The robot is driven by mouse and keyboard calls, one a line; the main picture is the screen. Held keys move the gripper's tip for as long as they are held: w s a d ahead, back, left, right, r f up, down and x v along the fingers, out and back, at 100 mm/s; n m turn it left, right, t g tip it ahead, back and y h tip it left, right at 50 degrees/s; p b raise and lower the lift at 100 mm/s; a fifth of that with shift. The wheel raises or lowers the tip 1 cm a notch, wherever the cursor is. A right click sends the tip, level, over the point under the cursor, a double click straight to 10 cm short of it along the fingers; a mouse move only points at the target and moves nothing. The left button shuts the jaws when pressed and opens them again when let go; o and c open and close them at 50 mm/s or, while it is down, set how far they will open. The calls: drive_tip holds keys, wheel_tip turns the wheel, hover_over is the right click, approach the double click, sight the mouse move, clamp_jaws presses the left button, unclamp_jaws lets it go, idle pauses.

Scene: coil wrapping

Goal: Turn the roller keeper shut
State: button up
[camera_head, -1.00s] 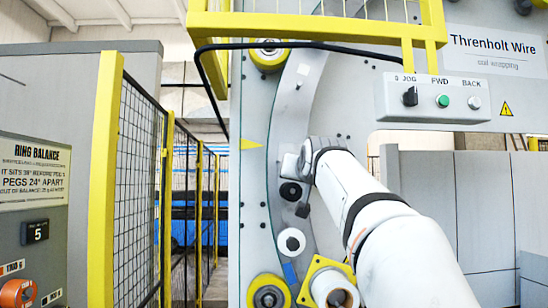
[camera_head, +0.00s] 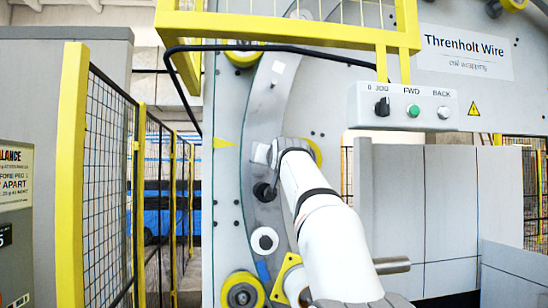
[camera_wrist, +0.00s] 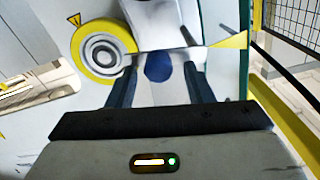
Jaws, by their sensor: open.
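In the wrist view my gripper (camera_wrist: 159,68) is open, with one dark finger on each side of a dark blue rounded knob (camera_wrist: 158,67). The knob may be the roller keeper; I cannot tell whether the fingers touch it. A yellow roller (camera_wrist: 80,58) with a grey hub lies just left of the fingers, and it shows partly behind my wrist in the head view (camera_head: 317,150). In the head view my arm reaches to the curved grey ring (camera_head: 255,110), and its wrist hides most of the gripper. A dark round part (camera_head: 263,192) shows just below the wrist.
A yellow pointer (camera_head: 222,143) sits left of the ring. A white disc (camera_head: 264,240) and yellow rollers (camera_head: 241,293) lie below. A control box (camera_head: 403,106) and yellow guard rail (camera_head: 290,28) are above. A mesh fence (camera_head: 105,180) stands left, grey panels (camera_head: 440,200) right.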

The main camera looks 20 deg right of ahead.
drive_tip(key=shift+c, duration=0.2)
clamp_jaws()
idle(0.4)
